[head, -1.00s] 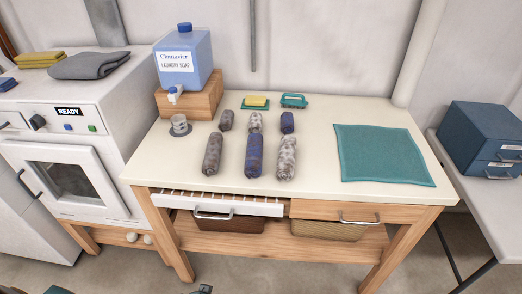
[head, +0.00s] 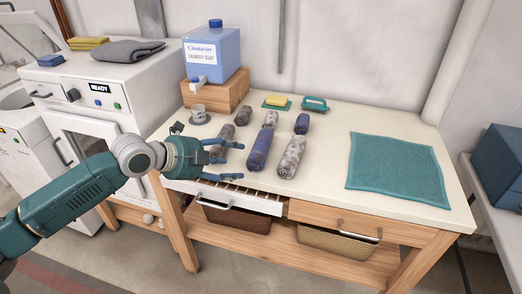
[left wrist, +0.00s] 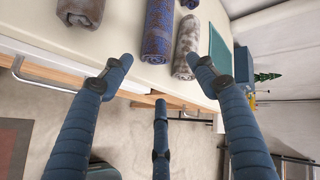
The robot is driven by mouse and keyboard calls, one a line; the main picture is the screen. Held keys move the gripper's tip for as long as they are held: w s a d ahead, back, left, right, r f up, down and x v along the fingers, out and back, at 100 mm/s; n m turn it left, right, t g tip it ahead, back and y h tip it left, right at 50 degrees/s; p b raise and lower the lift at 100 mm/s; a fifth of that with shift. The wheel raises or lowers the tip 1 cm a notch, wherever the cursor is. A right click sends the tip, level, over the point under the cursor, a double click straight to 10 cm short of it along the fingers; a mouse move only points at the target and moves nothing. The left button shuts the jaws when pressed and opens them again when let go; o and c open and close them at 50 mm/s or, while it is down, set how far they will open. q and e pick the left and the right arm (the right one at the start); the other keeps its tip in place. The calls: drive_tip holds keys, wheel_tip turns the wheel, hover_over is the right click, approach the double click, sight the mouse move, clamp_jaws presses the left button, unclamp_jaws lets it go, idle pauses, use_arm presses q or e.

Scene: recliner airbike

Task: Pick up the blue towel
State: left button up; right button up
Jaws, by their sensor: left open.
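The large blue towel (head: 259,148) is a rolled, patterned towel lying on the cream table top, between a grey-brown roll (head: 222,135) and a whitish-grey roll (head: 292,157). A smaller blue roll (head: 302,123) lies behind it. My left gripper (head: 239,161) is open and empty at the table's front edge, just left of the large blue towel and in front of the grey-brown roll, which it partly hides. In the left wrist view, the blue towel (left wrist: 161,30) lies beyond the spread fingers, apart from them. My right gripper is not in view.
An open slatted drawer (head: 237,197) sticks out under the table's front edge. A teal mat (head: 398,168) lies flat on the right. A laundry soap jug (head: 212,56) stands on a wooden block (head: 215,94) at the back left. A small cup (head: 198,113) stands before it.

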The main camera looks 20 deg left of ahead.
sight(250, 159)
use_arm(q)
drive_tip(key=x, duration=0.4)
drive_tip(key=shift+w+d+p, duration=0.15)
drive_tip(key=shift+p, duration=0.25)
drive_tip(key=shift+w+d+f, duration=0.2)
drive_tip(key=shift+w+f, duration=0.1)
drive_tip(key=shift+w, duration=0.1)
drive_tip(key=shift+w+d+f+p, duration=0.1)
drive_tip(key=shift+w+p, duration=0.25)
drive_tip(key=x, duration=0.2)
drive_tip(key=p+x, duration=0.1)
drive_tip(key=shift+w+f, duration=0.2)
drive_tip(key=shift+w, duration=0.1)
drive_tip(key=shift+w+f, duration=0.25)
drive_tip(key=shift+w, duration=0.05)
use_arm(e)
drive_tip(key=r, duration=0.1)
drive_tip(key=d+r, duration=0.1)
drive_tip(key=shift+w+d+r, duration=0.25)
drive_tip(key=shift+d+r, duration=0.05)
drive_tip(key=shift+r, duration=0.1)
use_arm(q)
drive_tip(key=shift+s, duration=0.1)
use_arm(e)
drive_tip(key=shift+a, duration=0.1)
use_arm(q)
drive_tip(key=c, duration=0.9)
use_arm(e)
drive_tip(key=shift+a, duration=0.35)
